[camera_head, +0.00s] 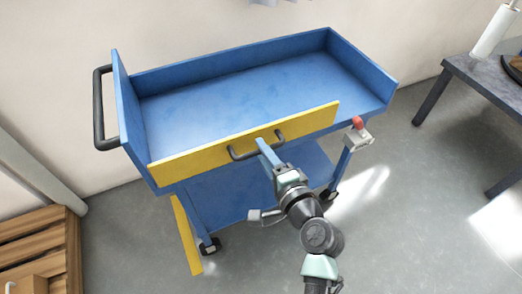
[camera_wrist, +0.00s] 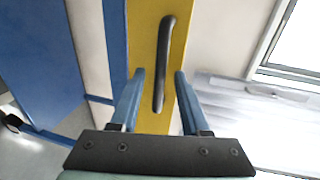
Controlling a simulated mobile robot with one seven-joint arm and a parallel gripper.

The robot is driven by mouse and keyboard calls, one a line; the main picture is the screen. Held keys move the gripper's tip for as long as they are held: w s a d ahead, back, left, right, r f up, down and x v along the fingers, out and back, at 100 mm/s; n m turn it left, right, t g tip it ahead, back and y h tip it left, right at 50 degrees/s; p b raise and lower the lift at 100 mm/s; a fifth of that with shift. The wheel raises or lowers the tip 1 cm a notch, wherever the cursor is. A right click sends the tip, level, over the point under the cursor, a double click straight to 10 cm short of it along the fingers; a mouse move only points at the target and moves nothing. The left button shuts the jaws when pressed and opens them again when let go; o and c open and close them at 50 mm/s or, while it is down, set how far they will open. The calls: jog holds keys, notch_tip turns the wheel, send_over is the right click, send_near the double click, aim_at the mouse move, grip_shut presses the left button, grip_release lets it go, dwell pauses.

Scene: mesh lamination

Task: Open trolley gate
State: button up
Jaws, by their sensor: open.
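A blue trolley (camera_head: 230,85) stands against the wall in the head view. Its yellow gate (camera_head: 200,152) runs along the front side, upright, with a dark bar handle (camera_head: 240,155) on it. My gripper (camera_head: 265,147) is at the right part of that handle. In the wrist view the yellow gate (camera_wrist: 147,60) runs upright in the picture, and the dark handle (camera_wrist: 167,60) has its lower end between the tips of my open gripper (camera_wrist: 159,75). Whether the fingers touch the handle I cannot tell.
A red-topped latch (camera_head: 358,128) sits at the trolley's front right corner. A black push handle (camera_head: 101,108) is on the left end. A dark table (camera_head: 462,75) stands at right, wooden pallets (camera_head: 40,245) at lower left. The floor at right is clear.

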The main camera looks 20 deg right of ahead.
jog(key=shift+x, duration=1)
grip_shut()
dwell(0.8)
